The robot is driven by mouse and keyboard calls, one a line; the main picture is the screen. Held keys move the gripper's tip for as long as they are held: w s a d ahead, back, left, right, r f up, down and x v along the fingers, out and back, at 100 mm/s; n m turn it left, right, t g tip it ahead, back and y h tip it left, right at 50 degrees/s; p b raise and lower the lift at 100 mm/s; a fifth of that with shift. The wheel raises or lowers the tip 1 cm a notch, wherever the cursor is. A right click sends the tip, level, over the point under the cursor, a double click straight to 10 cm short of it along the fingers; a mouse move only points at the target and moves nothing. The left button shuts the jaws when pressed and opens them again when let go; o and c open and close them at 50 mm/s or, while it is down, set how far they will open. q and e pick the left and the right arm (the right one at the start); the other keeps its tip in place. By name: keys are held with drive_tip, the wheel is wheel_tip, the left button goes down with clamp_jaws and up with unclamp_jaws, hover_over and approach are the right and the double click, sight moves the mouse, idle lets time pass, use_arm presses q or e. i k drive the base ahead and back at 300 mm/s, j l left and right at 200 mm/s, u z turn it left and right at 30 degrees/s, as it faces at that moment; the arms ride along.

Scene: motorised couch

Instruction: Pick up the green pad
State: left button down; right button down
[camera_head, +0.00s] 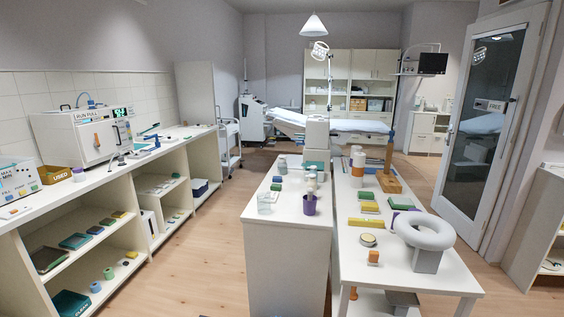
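Several flat green pieces show, and I cannot tell which one is the green pad. One green piece (369,206) lies on the white table at right, behind a yellow bar (365,223). A darker green piece (400,202) lies to its right, near a purple piece partly behind the white ring. A small green piece (276,187) lies on the white counter in the middle.
A white ring (424,230) on a grey block stands at the table's right front. A purple cup (310,204) and a clear beaker (265,203) stand on the middle counter. Wooden floor (190,264) is clear between the left shelves and this counter.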

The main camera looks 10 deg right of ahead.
sight(276, 188)
drive_tip(key=j+u, duration=0.15)
drive_tip(key=u, duration=2.2)
drive_tip(key=i+z, duration=0.4)
drive_tip(key=i, duration=0.35)
drive_tip(key=i+j+z, duration=0.2)
drive_tip(key=i+z, duration=0.15)
drive_tip(key=i, duration=0.4)
drive_tip(key=i+l+z, duration=0.2)
drive_tip(key=i+z, duration=0.6)
drive_tip(key=i, duration=0.15)
drive_tip(key=i+z, duration=0.4)
drive_tip(key=i+j+z, duration=0.45)
drive_tip(key=i, duration=0.15)
drive_tip(key=i+l+z, duration=0.2)
drive_tip(key=i, duration=0.5)
drive_tip(key=i+z, duration=0.25)
drive_tip(key=i, duration=0.4)
drive_tip(key=i+j+z, duration=0.2)
drive_tip(key=i, duration=0.5)
drive_tip(key=i+j+z, duration=0.25)
drive_tip(key=i, duration=0.45)
drive_tip(key=l+z, duration=0.1)
drive_tip(key=z, duration=2.05)
